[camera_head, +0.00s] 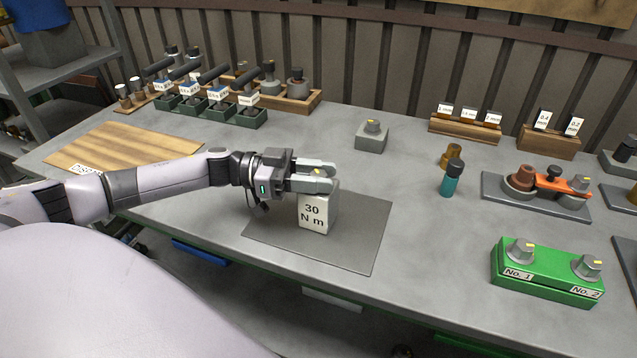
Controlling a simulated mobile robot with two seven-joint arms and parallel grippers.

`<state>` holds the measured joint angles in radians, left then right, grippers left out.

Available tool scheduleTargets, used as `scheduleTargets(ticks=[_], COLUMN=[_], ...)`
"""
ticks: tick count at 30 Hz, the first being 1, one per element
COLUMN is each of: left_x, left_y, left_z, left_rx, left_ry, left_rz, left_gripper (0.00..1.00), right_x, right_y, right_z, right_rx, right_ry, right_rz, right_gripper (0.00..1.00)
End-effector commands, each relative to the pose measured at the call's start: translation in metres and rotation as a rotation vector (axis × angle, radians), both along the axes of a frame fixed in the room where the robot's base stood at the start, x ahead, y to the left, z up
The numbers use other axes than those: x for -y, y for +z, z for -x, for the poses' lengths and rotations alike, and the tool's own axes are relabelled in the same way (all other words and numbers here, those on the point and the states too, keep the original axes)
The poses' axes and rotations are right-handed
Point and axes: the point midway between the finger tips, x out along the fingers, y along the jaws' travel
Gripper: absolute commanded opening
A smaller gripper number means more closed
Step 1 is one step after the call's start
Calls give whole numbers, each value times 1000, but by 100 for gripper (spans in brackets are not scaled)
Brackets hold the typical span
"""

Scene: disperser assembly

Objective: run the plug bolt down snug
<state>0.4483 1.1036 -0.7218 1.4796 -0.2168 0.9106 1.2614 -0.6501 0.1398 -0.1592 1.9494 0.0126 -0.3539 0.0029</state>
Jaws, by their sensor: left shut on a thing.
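My left gripper (318,178) reaches in from the left over the grey mat. It is shut on a small grey knob with a yellow mark, mostly hidden between the fingers. Right below the fingers stands a white block (313,214) labelled "30 N m"; I cannot tell whether the knob is joined to it. I cannot tell which part is the plug bolt. My right gripper is out of view.
A green box (545,278) with knobs "No. 1" and "No. 2" stands at front right. A grey block (372,138) with a knob stands behind the mat (362,240). A teal bottle-like item (449,186) stands right of the mat. Green bins (208,112) and labelled wooden holders (465,128) line the back.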

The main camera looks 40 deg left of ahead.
Motion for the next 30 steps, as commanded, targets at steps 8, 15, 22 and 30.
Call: scheduleTargets(ticks=[8,15,22,30], left_x=[1,2,3,2], left_y=[-4,-5,-4,-2], left_z=[-2,-2,-1,0], left_rx=[6,6,4,2], left_ry=[-259,-477,-642,-756], left_rz=[3,3,4,3], left_gripper=[6,6,6,6], right_x=[0,-2,-10,-13], right_y=[-33,-59,-67,-75], right_z=[0,0,-4,-6], right_rx=[0,-12,-12,-17], right_ry=[0,-2,5,13], right_rz=[0,-11,-30,-35], right_gripper=[43,43,43,43])
